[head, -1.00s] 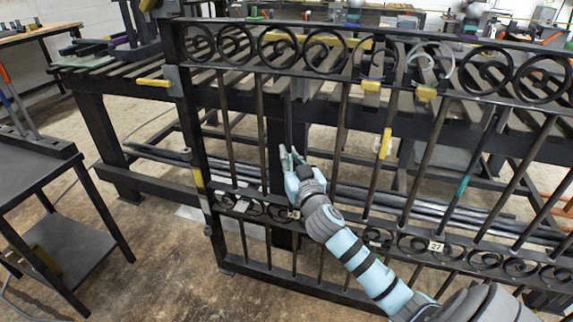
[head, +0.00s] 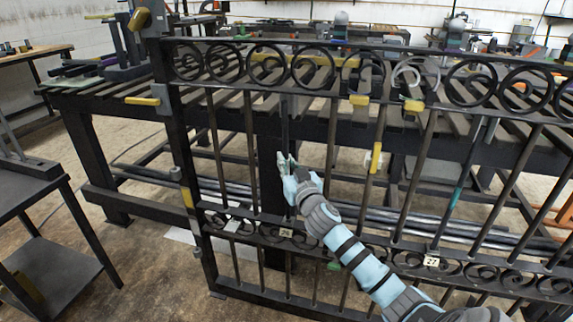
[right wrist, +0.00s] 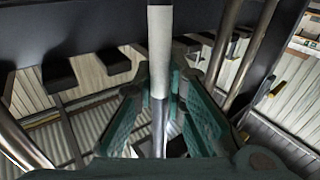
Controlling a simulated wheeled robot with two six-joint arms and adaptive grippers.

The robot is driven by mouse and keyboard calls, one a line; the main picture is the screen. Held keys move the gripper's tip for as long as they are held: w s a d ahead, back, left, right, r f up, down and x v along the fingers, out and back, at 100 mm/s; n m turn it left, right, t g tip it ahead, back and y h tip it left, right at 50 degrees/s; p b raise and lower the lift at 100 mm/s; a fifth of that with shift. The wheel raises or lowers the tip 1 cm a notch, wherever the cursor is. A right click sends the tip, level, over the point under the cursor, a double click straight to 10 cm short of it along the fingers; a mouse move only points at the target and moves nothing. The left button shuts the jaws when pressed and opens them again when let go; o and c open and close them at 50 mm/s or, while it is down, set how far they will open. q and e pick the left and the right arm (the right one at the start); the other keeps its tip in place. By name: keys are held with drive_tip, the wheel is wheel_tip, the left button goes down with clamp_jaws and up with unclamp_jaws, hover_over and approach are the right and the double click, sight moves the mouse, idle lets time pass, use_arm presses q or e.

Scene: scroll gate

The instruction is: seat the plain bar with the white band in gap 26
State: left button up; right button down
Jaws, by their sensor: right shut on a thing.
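The plain bar (right wrist: 159,120) is upright between the teal fingers of my right gripper (right wrist: 160,105). Its white band (right wrist: 159,50) shows at and above the fingers in the right wrist view, with bare grey metal below. In the head view my right gripper (head: 287,165) is on the bar, in the space between two dark gate bars, above the small number tag (head: 285,232), which is too small to read surely. The bar's upper part (head: 285,115) blends with the dark table leg behind. Its lower end is hidden, so seating cannot be told. My left gripper is out of view.
The black gate (head: 173,130) has scrolls along its top and lower rails. A tag reading 27 (head: 432,261) is farther right. One bar has a yellow band (head: 376,155), another a teal band (head: 457,195). A slatted table (head: 90,160) stands close behind; a dark cart (head: 30,200) is left.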

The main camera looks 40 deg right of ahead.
drive_tip(key=shift+s+a+r, duration=0.1)
drive_tip(key=shift+s, duration=0.05)
idle(0.3)
drive_tip(key=shift+f+b, duration=1)
idle(0.4)
drive_tip(key=shift+d+r+p, duration=0.1)
drive_tip(key=shift+d+p, duration=0.15)
drive_tip(key=shift+p, duration=0.15)
drive_tip(key=shift+w+d, duration=0.2)
drive_tip(key=shift+w, duration=0.05)
drive_tip(key=shift+w+d+p, duration=0.1)
drive_tip(key=shift+d+p, duration=0.1)
drive_tip(key=shift+p, duration=0.25)
drive_tip(key=shift+w+d+g+p, duration=0.2)
drive_tip(key=shift+d+g+p, duration=0.05)
drive_tip(key=shift+g+p, duration=0.05)
idle(0.3)
